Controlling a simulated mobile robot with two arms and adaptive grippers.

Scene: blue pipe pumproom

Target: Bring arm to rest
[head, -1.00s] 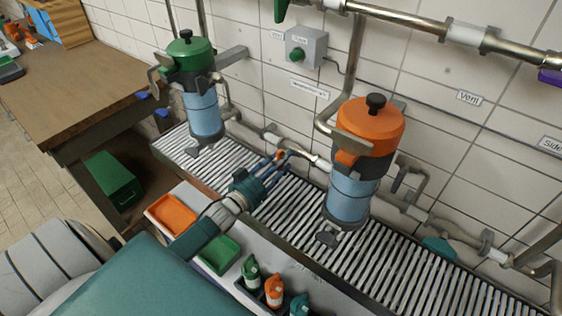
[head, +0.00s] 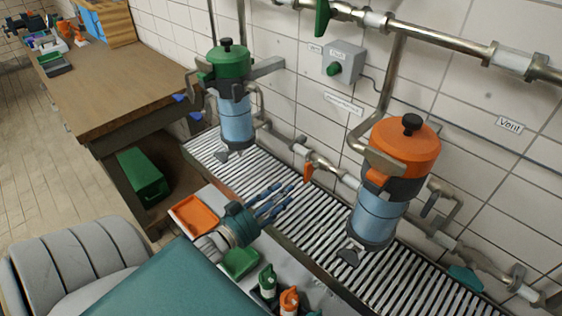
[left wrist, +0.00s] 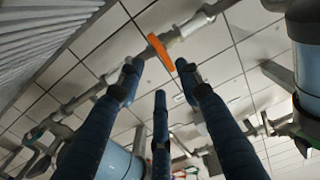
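My left gripper (head: 278,200) is over the slatted grate, its blue fingers spread apart with nothing between them. In the left wrist view the fingers (left wrist: 155,100) are also open and empty. An orange lever (head: 307,172) sits on the low wall pipe beyond the fingertips, clear of them. It also shows in the left wrist view (left wrist: 160,50). My right gripper is not in view.
A canister with a green lid (head: 230,62) and one with an orange lid (head: 403,146) stand over the grate (head: 400,276). An orange tray (head: 194,215), a green tray (head: 240,262) and small bottles (head: 268,281) are close to my left gripper. A wooden bench (head: 95,85) stands at left.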

